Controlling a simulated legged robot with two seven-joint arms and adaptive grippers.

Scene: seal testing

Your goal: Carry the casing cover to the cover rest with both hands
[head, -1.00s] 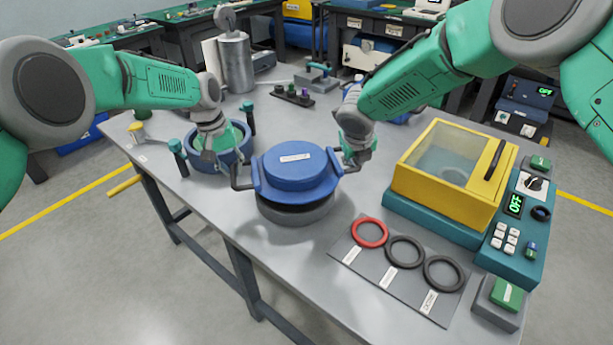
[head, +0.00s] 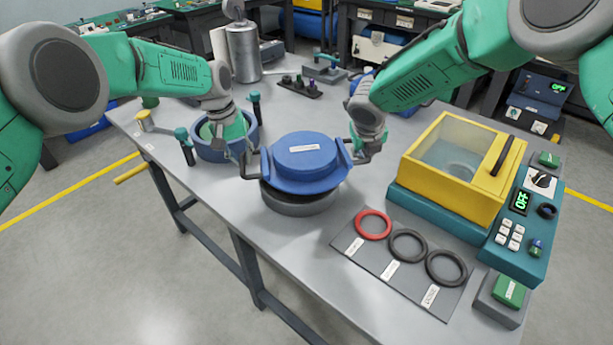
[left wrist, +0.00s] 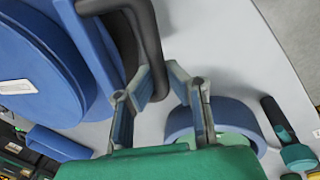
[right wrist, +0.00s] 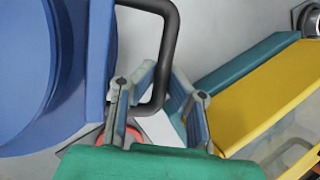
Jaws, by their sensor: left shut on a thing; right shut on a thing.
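The casing cover (head: 303,155) is a round blue lid with a raised top, a white label and a dark bar handle on each side. It is level over a round grey base (head: 300,205) at the table's middle; I cannot tell whether they touch. My left gripper (head: 243,152) is shut on the left handle, seen in the left wrist view (left wrist: 150,40). My right gripper (head: 362,145) is shut on the right handle, which shows in the right wrist view (right wrist: 168,55). Whether the grey base is the cover rest is not clear.
A blue round casing (head: 205,152) stands left of the cover, beside teal-topped posts (head: 184,145). A yellow-lidded test box (head: 455,170) stands to the right. Red (head: 374,224) and dark rings lie on a grey mat (head: 365,255) in front. A metal cylinder (head: 244,55) is behind.

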